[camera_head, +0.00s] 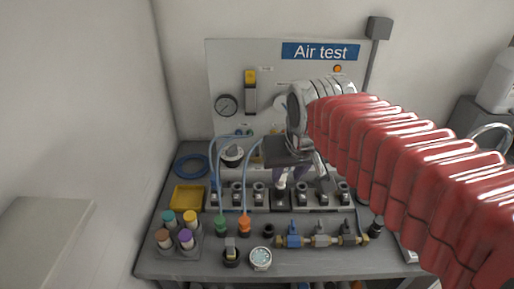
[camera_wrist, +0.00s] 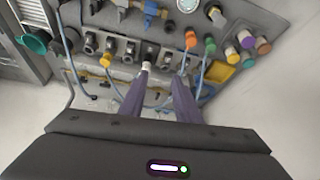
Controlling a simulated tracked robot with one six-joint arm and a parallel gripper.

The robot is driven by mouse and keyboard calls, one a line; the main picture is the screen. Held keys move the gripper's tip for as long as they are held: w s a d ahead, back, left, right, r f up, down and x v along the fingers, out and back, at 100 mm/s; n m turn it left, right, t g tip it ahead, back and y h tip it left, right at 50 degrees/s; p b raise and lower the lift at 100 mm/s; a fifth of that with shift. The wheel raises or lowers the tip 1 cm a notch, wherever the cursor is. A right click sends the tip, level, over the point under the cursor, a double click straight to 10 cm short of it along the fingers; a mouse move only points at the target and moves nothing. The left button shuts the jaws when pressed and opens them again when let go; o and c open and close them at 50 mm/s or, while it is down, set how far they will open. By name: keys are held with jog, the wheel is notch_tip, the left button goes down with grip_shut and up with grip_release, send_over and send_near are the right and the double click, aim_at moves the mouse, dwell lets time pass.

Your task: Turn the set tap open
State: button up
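A brass pipe with small taps (camera_head: 319,238) lies along the front of the bench. The tap at its left end has a blue handle (camera_head: 293,236), and the others have grey handles (camera_head: 346,236). The blue handle also shows at the top of the wrist view (camera_wrist: 151,12). I cannot tell which tap is the set tap. My gripper (camera_head: 291,182) points down over the row of dark sockets, behind the brass pipe. In the wrist view its two purple fingers (camera_wrist: 163,72) stand apart with nothing clearly held between them; one socket (camera_wrist: 150,52) shows just beyond them.
The Air test panel (camera_head: 235,75) with a gauge (camera_head: 227,105) stands behind. Blue hoses (camera_head: 213,160) rise left of my gripper. A yellow tray (camera_head: 188,207), coloured caps (camera_head: 172,216), green and orange plugs (camera_head: 244,226) and a round dial (camera_head: 260,258) crowd the bench's left and front.

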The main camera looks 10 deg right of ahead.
aim_at(257, 150)
jog(key=w+f, duration=0.2)
jog(key=w, duration=1.2)
jog(key=w+a+f+m, duration=0.1)
jog(key=w+f, duration=0.2)
jog(key=w, duration=1)
jog(key=shift+w+a+f+m+g+h, duration=0.2)
jog(key=shift+w+m+g+h, duration=0.1)
jog(key=shift+w+g, duration=0.1)
jog(key=x, duration=1.3)
jog(key=shift+w+d+f, duration=0.1)
jog(key=shift+f, duration=0.3)
jog(key=shift+c, duration=0.5)
grip_shut()
